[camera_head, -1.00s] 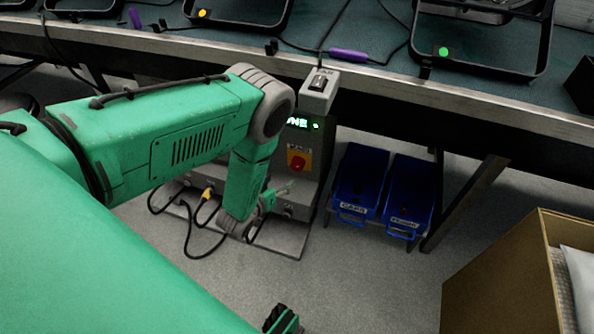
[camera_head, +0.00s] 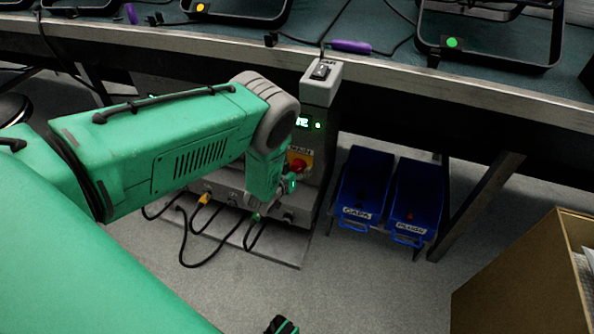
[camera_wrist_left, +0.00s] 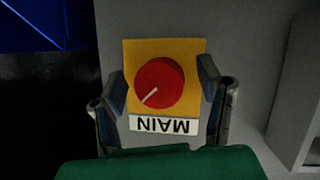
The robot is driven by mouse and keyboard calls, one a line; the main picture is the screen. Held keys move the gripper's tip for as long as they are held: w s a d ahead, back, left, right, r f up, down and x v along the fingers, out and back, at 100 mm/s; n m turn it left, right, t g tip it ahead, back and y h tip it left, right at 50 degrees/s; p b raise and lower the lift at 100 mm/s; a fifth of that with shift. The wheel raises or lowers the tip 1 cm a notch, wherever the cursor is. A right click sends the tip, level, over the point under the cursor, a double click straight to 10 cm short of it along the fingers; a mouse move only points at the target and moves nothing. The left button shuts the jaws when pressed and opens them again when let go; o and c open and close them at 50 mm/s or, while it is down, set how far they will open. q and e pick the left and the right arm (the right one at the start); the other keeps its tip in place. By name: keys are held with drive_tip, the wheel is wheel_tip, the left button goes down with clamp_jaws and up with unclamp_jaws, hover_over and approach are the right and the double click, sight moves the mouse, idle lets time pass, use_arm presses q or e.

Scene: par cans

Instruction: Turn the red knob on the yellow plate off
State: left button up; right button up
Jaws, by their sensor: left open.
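The red knob (camera_head: 298,164) sits on the yellow plate (camera_head: 308,157) on the front of a grey box under the bench. The left wrist view shows the red knob (camera_wrist_left: 162,80) with a white line pointing to its lower left. The yellow plate (camera_wrist_left: 188,47) is above an upside-down MAIN label (camera_wrist_left: 164,124). My left gripper (camera_head: 291,182) is open in front of the plate. In the wrist view its fingers stand either side of the knob, with gaps between. Contact with the plate cannot be judged. A dark tip, likely my right gripper (camera_head: 281,325), shows at the bottom edge.
The grey box (camera_head: 318,205) has a lit green display (camera_head: 303,121) and cables at its base. Blue bins (camera_head: 363,190) stand to the right, then a slanted table leg and a cardboard box (camera_head: 530,280).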

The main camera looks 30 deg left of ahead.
use_arm(q)
drive_tip(key=c, duration=1.2)
drive_tip(key=shift+o, duration=0.2)
drive_tip(key=n+h, duration=0.1)
drive_tip(key=n, duration=0.2)
drive_tip(key=shift+a+t+h, duration=0.1)
drive_tip(key=shift+t+h, duration=0.3)
drive_tip(key=n+t+h, duration=0.1)
drive_tip(key=n, duration=0.2)
drive_tip(key=shift+f+h, duration=0.1)
drive_tip(key=shift+h, duration=0.2)
drive_tip(key=n+t, duration=0.2)
drive_tip(key=n, duration=0.2)
drive_tip(key=shift+s+h, duration=0.1)
drive_tip(key=shift+h, duration=0.3)
drive_tip(key=n+t, duration=0.1)
drive_tip(key=n, duration=0.3)
drive_tip(key=shift+t, duration=0.4)
drive_tip(key=shift+n, duration=0.4)
drive_tip(key=shift+f, duration=0.1)
